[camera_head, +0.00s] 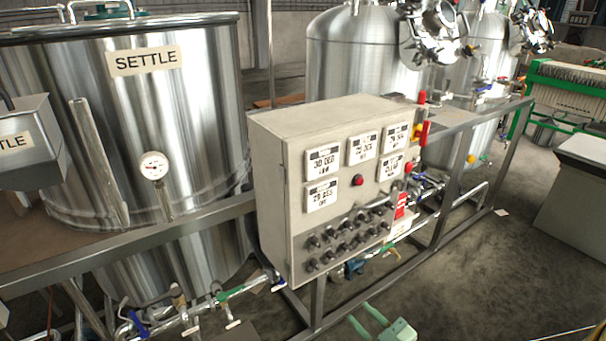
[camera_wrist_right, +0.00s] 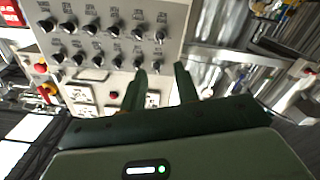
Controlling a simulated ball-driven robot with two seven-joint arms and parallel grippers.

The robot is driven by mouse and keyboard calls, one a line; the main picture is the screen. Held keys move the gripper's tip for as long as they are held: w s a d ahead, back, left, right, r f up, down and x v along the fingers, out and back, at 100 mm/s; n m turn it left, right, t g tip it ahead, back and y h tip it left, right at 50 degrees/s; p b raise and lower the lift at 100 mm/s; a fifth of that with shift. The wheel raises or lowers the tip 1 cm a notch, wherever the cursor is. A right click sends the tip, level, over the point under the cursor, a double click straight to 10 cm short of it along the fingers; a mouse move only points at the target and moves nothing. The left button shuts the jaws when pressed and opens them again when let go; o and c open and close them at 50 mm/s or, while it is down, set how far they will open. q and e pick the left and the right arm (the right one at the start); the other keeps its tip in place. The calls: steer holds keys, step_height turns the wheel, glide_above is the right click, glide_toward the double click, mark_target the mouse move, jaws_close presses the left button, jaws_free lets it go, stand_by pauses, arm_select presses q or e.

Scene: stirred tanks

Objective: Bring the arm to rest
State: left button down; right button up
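My right gripper (camera_head: 361,312) shows at the bottom edge of the head view, a green gripper with two fingers pointing up and left. It is low in front of the grey control box (camera_head: 272,190). In the right wrist view my right gripper (camera_wrist_right: 161,67) has its two fingers apart, with nothing between them. Behind the fingers the panel (camera_wrist_right: 115,75) appears upside down, with rows of black knobs (camera_wrist_right: 115,31). The fingers look apart from the panel. My left gripper is not in view.
A steel tank (camera_head: 200,110) labelled SETTLE stands at left, with a gauge (camera_head: 154,166). A metal frame rail (camera_head: 150,237) and valved pipes (camera_head: 215,303) run below. More steel tanks (camera_head: 345,60) stand behind. Open floor (camera_head: 480,270) lies at right.

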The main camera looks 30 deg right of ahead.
steer(key=shift+f, duration=0.1)
steer(key=s+f+m+g+h, duration=0.1)
steer(key=s+f+g, duration=0.5)
steer(key=s+f, duration=0.6)
steer(key=s+f+g+h, duration=0.1)
steer(key=s+f+g, duration=0.6)
steer(key=f, duration=1)
steer(key=s+a+f+g, duration=0.2)
steer(key=s+a+f, duration=0.1)
steer(key=s, duration=0.5)
steer(key=s+a+f+g, duration=0.2)
steer(key=s+a, duration=0.4)
steer(key=s, duration=0.3)
steer(key=shift+s+a+f, duration=0.3)
steer(key=shift+f, duration=0.5)
